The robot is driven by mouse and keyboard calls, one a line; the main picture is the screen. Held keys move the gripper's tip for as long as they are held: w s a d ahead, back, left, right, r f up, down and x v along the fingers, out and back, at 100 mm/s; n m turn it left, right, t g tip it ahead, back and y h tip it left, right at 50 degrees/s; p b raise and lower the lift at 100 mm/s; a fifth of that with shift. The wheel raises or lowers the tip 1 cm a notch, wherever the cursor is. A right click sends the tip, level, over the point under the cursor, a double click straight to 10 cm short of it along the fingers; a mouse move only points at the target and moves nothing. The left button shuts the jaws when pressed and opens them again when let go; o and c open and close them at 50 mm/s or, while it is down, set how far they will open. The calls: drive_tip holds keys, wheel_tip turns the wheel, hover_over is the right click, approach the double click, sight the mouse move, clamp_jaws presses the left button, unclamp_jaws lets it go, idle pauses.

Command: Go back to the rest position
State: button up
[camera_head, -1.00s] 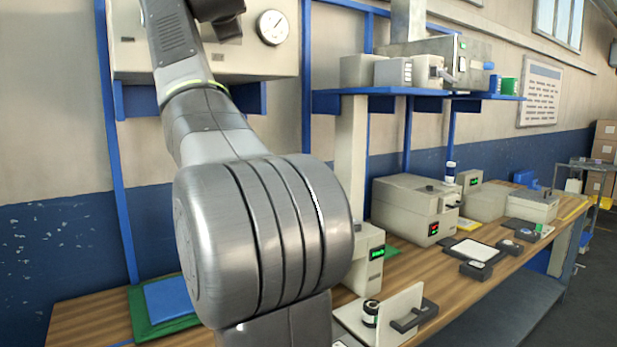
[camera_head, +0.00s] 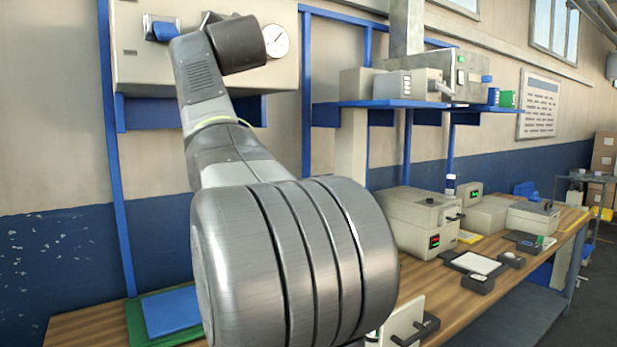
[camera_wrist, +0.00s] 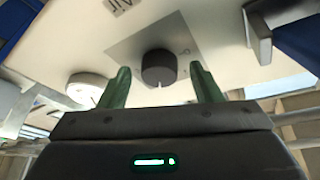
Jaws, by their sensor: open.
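My gripper (camera_wrist: 160,90) shows in the wrist view with its two green fingers apart and nothing between them. Beyond the fingers is a black round knob (camera_wrist: 158,68) on a grey plate of a cream panel (camera_wrist: 200,25). I cannot tell how far the fingertips are from the panel. In the head view my arm rises in front of the cream wall cabinet (camera_head: 140,60), and its large grey joint fills the middle foreground. The gripper itself is hidden in the head view.
A round gauge (camera_head: 276,41) sits on the cabinet's right side. A blue shelf (camera_head: 400,104) holds several devices. The wooden bench (camera_head: 470,295) below carries a cream machine (camera_head: 418,222), small black trays and a blue pad (camera_head: 172,312) on green. A grey bracket (camera_wrist: 258,32) stands out near the gripper.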

drive_tip(key=shift+w+r+n+p, duration=0.1)
drive_tip(key=shift+r+n+p, duration=0.15)
drive_tip(key=shift+n+p, duration=0.75)
drive_tip(key=shift+f+y+p, duration=0.2)
drive_tip(key=shift+y+p, duration=0.2)
drive_tip(key=shift+p, duration=0.3)
drive_tip(key=shift+d, duration=0.1)
